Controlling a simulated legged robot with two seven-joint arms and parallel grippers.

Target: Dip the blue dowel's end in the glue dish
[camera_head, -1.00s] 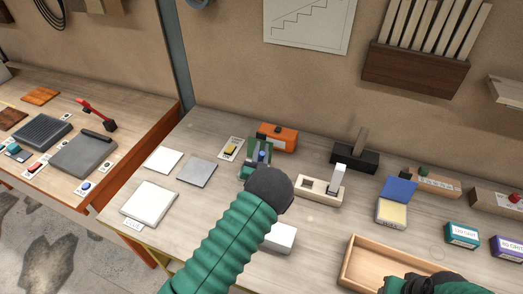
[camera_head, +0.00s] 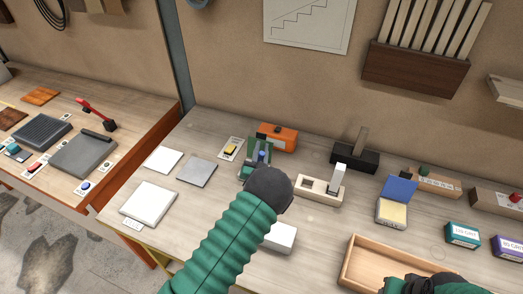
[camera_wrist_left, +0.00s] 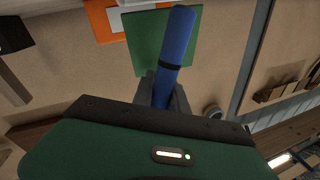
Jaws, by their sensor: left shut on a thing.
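The blue dowel (camera_wrist_left: 175,55) has a black band and is held between the fingers of my left gripper (camera_wrist_left: 163,92), its free end pointing up in the left wrist view. In the head view only a small blue part of the dowel (camera_head: 262,155) shows above the left gripper (camera_head: 255,171). That gripper is shut on the dowel, in front of a dark green panel (camera_head: 266,144). I cannot make out a glue dish for certain; the left arm hides part of the table. My right gripper (camera_head: 432,284) is at the bottom edge, its fingers unclear.
An orange box (camera_head: 280,137) stands behind the left gripper. Flat tiles (camera_head: 197,171) lie left. A wooden tray (camera_head: 352,263) is at lower right.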

